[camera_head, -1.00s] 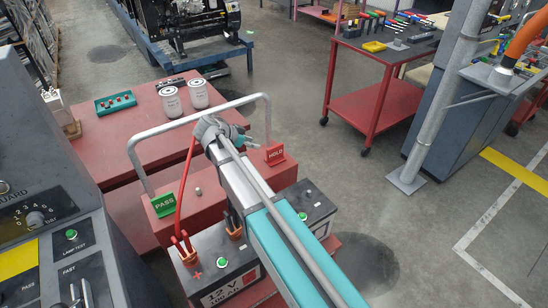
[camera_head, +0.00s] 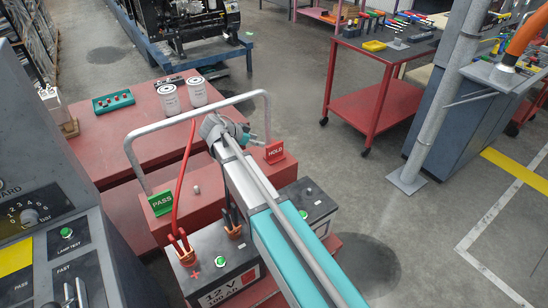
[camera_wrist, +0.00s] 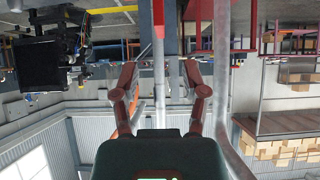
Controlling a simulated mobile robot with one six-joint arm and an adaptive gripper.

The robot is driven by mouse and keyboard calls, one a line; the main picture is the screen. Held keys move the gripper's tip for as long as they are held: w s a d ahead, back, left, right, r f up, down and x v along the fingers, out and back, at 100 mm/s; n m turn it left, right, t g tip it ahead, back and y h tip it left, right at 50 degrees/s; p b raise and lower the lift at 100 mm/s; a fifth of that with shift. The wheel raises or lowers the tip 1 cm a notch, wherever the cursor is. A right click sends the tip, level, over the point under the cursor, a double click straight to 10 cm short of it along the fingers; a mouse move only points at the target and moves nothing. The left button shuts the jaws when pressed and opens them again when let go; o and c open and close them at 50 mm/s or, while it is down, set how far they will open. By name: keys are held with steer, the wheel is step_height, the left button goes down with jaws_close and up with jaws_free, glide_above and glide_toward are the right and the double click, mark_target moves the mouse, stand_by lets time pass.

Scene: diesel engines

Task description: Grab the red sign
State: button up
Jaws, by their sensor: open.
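The red sign (camera_head: 274,151), marked HOLD, stands upright on the right part of the red cart, below the right end of a grey tube handle (camera_head: 200,122). My gripper (camera_head: 250,136) is just left of the sign and slightly higher in the head view; I cannot tell whether it touches it. In the wrist view my gripper (camera_wrist: 160,76) has its two fingers spread with nothing clearly held between them.
A green PASS sign (camera_head: 161,202) stands on the cart's left. A battery (camera_head: 226,268) with red and black cables lies below my arm. Two white canisters (camera_head: 183,96) and a teal tray (camera_head: 114,101) sit behind. A grey pole (camera_head: 440,110) stands right.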

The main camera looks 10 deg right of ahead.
mark_target(275, 144)
steer(key=shift+b+x, duration=1.15)
steer(key=shift+x, duration=1.25)
steer(key=shift+f, duration=0.1)
steer(key=b+x, duration=0.2)
steer(key=x, duration=0.1)
steer(key=shift+f+b, duration=0.3)
steer(key=shift+b+x, duration=0.4)
steer(key=shift+x, duration=0.45)
steer(key=shift+d+r, duration=0.1)
jaws_close()
